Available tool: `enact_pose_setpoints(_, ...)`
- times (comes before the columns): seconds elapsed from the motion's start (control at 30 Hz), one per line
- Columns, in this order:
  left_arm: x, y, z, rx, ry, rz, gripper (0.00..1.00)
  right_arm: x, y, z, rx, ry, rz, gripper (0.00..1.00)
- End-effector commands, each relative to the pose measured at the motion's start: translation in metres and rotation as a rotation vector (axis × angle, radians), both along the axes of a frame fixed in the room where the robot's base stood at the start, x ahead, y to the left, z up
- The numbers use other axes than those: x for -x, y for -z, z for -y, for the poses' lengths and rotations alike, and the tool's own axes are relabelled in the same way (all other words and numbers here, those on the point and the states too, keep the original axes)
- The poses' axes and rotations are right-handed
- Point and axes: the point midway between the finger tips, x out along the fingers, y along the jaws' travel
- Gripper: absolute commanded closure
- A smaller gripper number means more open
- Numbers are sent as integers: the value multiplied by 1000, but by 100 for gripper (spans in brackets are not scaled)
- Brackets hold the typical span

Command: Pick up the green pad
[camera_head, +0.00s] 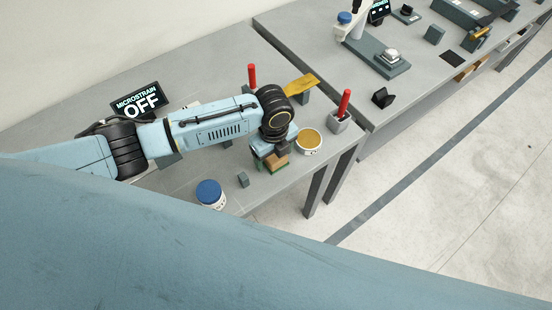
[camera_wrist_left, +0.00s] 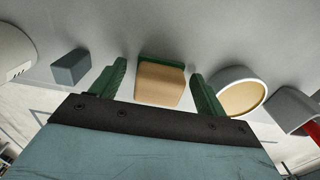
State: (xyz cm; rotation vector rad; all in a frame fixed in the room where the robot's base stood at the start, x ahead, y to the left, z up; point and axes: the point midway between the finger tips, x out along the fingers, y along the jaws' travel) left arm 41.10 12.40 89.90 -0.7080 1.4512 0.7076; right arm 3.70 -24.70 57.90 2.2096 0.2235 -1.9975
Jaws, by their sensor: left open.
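The green pad (camera_wrist_left: 158,61) shows in the left wrist view as a green edge beneath a tan block (camera_wrist_left: 158,84). In the head view the green and tan piece (camera_head: 277,161) is partly hidden under my left gripper (camera_head: 269,157), near the table's front edge. My left gripper (camera_wrist_left: 158,72) is open, with one green finger on each side of the block in the wrist view. Gaps show between the fingers and the block. I cannot tell how far the fingertips are from the pad itself. My right gripper is not in view.
A round tin with yellowish contents (camera_head: 309,140) stands close right of the gripper. A small grey block (camera_head: 243,179) and a blue-lidded jar (camera_head: 209,193) are to the left. A red-handled tool in a grey holder (camera_head: 341,114) stands farther right.

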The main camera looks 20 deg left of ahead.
Motion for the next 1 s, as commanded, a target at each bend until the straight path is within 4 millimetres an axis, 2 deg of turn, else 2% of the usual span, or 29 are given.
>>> enact_pose_setpoints(0.13,0,0,0,0,0,0,25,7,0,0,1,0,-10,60)
enact_pose_setpoints(0.17,0,0,0,0,0,0,28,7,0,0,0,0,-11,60)
enact_pose_setpoints(0.4,0,-1,0,0,-1,0,60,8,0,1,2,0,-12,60)
enact_pose_setpoints(0.5,0,-1,0,0,-1,0,69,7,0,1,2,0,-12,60)
enact_pose_setpoints(0.77,-1,-5,0,0,-1,1,69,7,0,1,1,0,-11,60)
enact_pose_setpoints(0.87,-1,-19,0,1,-1,3,69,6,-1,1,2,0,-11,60)
enact_pose_setpoints(1.0,-2,-47,0,2,0,4,69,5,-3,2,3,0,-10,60)
